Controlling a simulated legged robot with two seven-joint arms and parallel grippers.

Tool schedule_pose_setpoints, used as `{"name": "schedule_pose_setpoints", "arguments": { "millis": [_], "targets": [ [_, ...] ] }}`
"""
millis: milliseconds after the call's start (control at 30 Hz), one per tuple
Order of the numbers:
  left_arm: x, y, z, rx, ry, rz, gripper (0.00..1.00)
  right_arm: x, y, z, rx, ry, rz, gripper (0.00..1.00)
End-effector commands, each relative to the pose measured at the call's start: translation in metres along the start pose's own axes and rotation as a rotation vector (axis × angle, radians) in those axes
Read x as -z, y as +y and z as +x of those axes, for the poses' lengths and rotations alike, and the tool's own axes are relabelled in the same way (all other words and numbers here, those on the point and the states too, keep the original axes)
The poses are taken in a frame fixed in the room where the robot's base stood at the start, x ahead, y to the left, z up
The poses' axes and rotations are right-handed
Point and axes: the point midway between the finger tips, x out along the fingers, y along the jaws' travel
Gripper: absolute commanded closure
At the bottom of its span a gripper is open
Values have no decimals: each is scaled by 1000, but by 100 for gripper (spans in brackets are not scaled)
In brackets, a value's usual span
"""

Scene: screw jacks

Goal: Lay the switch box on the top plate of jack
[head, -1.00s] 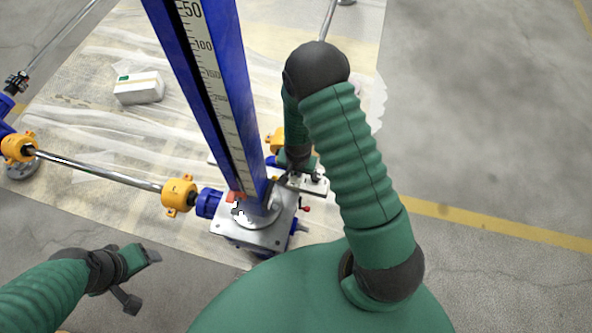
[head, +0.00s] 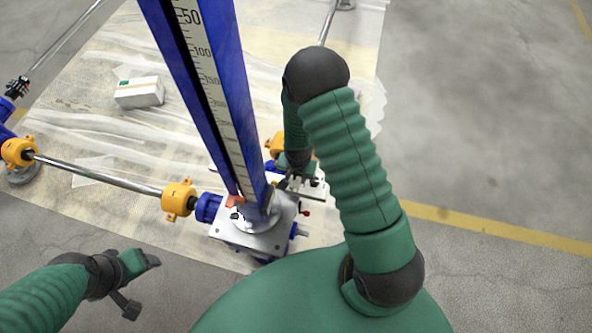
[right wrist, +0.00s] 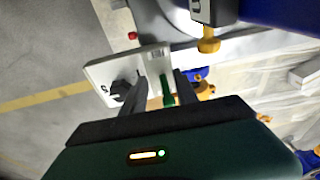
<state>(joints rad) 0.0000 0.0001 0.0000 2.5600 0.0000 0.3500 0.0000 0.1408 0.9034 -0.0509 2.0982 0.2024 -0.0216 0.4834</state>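The switch box (right wrist: 100,72) is a pale, flat piece with a dark part on its face and a bit of green near one end. It shows in the right wrist view at the fingertips of my right gripper (right wrist: 156,88), whose fingers appear shut on it. In the head view, my right gripper (head: 296,182) and the pale box (head: 318,188) are at the right side of the jack, partly behind my arm. The jack's grey top plate (head: 228,231) lies left of them, around the column foot. My left gripper (head: 143,281) is open and empty at lower left.
A tall blue column with a scale (head: 222,95) rises from the jack. A shaft (head: 95,172) with yellow couplings (head: 178,197) runs left from it. A white carton (head: 139,92) lies on the sheeted floor. The floor at right is clear, with a yellow line (head: 490,226).

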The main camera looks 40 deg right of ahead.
Motion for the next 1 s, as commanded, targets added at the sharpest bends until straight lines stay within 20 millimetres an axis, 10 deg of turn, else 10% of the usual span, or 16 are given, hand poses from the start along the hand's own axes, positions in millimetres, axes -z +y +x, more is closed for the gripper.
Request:
{"name": "schedule_pose_setpoints", "arguments": {
  "millis": [533,1000],
  "targets": [
    [9,0,-39,0,0,0,35,2,-2,-143,4,4,0,64],
    [10,0,-43,0,0,0,35,1,0,-163,1,1,0,64]
  ]
}}
